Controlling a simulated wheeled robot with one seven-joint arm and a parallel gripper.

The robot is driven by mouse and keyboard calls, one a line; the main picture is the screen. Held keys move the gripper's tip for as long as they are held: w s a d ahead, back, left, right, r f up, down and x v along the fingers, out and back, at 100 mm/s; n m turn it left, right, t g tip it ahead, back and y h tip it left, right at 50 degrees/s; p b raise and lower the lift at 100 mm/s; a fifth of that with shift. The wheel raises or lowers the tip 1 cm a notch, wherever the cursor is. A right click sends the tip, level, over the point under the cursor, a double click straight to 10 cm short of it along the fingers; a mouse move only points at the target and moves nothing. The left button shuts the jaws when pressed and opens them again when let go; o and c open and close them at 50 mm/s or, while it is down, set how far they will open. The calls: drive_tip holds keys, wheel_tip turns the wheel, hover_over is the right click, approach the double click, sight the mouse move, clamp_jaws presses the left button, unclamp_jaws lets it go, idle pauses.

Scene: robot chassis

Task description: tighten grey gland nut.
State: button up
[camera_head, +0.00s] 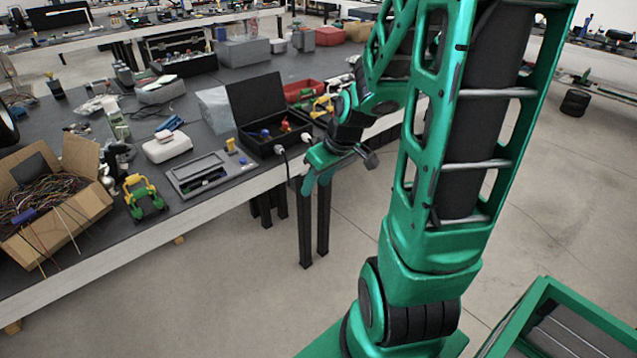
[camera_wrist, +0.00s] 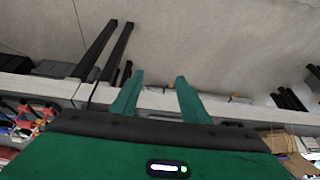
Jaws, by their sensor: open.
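An open black box (camera_head: 268,140) stands near the table's front edge in the head view, its lid raised. Two small pale fittings sit on its near side, a left one (camera_head: 279,150) and a right one (camera_head: 306,138), with cables hanging below. They look like cable glands, but I cannot tell which carries the grey gland nut. My gripper (camera_head: 312,178) is in front of the table edge, just right of and below the fittings, apart from them as far as I can see. In the wrist view, my gripper (camera_wrist: 160,78) has its two green fingers spread with nothing between them.
The dark table (camera_head: 240,172) carries a grey case (camera_head: 200,175), a white box (camera_head: 168,147), a green and yellow object (camera_head: 143,196) and a carton of wires (camera_head: 75,208). A red bin (camera_head: 303,91) stands behind the black box. Black table legs (camera_head: 305,225) stand below; the floor ahead is open.

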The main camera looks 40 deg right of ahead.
drive_tip(key=shift+s+r+g, duration=0.3)
drive_tip(key=shift+s+r, duration=0.05)
drive_tip(key=shift+s, duration=0.4)
drive_tip(key=s+r+m+g, duration=0.2)
drive_tip(key=s+r+m, duration=0.1)
drive_tip(key=s, duration=0.6)
drive_tip(key=s+a+r+m+g, duration=0.1)
drive_tip(key=s+r+m, duration=0.3)
drive_tip(key=s, duration=0.5)
drive_tip(key=shift+s+r+g+h, duration=0.25)
drive_tip(key=shift+r+g+h, duration=0.1)
drive_tip(key=shift+g, duration=0.25)
drive_tip(key=shift+a, duration=0.1)
drive_tip(key=shift+w+f, duration=0.25)
drive_tip(key=shift+w, duration=0.4)
drive_tip(key=shift+c, duration=0.2)
